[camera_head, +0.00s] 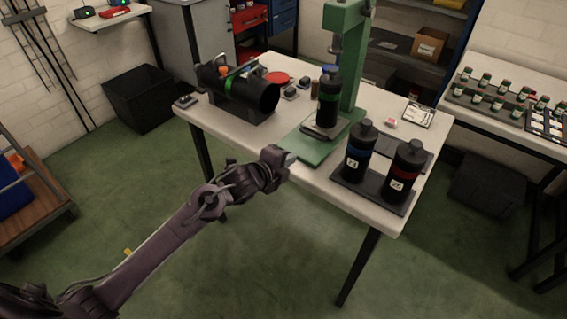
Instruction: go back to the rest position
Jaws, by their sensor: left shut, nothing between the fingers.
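My left gripper (288,158) is shut and empty, in front of the table's (315,179) near edge. My left arm stretches up to it from the lower left. It is close to the green press base (309,153), and I cannot tell whether they touch. My right gripper is not in view.
A large black tube on a cradle (238,90) lies at the table's left. A clipboard (418,114) lies at the right. A second table (505,110) holds several small bottles. Black bins (143,97) stand on the floor. The green floor before the table is free.

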